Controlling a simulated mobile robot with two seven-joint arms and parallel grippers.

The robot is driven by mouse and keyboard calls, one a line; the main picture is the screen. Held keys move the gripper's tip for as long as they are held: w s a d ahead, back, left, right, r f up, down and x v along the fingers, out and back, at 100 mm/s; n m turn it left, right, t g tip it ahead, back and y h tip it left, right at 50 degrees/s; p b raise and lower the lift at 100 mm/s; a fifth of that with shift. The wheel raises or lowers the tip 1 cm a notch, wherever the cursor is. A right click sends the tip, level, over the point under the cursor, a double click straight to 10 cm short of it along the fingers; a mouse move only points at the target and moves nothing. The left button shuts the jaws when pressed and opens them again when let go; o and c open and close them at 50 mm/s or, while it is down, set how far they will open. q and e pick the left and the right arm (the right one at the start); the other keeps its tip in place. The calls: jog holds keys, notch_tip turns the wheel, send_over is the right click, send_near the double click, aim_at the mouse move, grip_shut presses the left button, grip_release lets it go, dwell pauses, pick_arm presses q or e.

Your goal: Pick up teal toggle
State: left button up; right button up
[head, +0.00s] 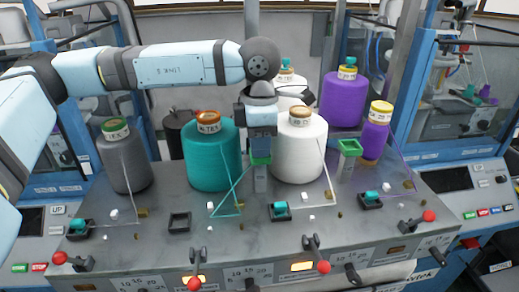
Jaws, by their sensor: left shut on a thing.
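My left gripper (261,150) points down in the middle of the bench, just above a green-topped grey post (261,178). It is shut on the teal toggle, which its fingers and the green top mostly hide. The black toggle socket (180,222) in front of the teal yarn cone (212,157) is empty. Similar teal pieces sit in the black sockets at the left (79,226), centre (280,210) and right (371,198). My right gripper is out of view.
A grey cone (125,160), a white cone (300,150) and purple cones (343,100) stand along the bench. A second green-topped post (349,148) is right of the white cone. Red-knobbed levers (318,258) line the front edge. Thin threads cross the bench top.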

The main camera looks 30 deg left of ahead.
pick_arm(q)
jog(key=shift+r, duration=0.1)
jog(key=shift+r, duration=0.5)
notch_tip(320, 180, up, 19)
jog(key=b, duration=0.2)
jog(key=shift+b, duration=0.35)
jog(key=shift+f, duration=0.1)
